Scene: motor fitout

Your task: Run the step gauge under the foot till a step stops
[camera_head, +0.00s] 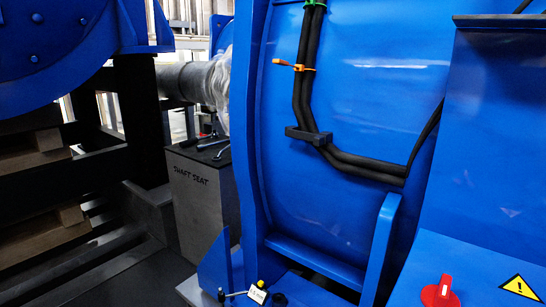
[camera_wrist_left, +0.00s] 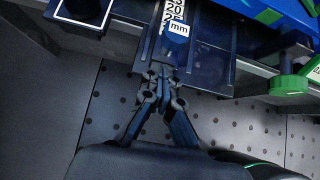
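In the left wrist view my left gripper (camera_wrist_left: 160,88) is nearly closed, its fingertips together on the near end of a dark, narrow step gauge (camera_wrist_left: 157,50). The gauge points away from the fingers, toward dark blue metalwork (camera_wrist_left: 215,50) at the top. White labels with numbers and "mm" (camera_wrist_left: 178,28) show beside its far part. Whether the gauge's far end is under the foot or touching it cannot be told. In the head view the large blue motor housing (camera_head: 340,110) fills the middle and right. Neither gripper can be made out there.
A grey box marked "SHAFT SEAT" (camera_head: 195,195) stands left of the housing. A red knob (camera_head: 438,291) and a yellow warning sign (camera_head: 520,289) are at lower right. A green knob (camera_wrist_left: 288,85) is right in the wrist view. A perforated grey surface (camera_wrist_left: 110,110) lies below the gripper.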

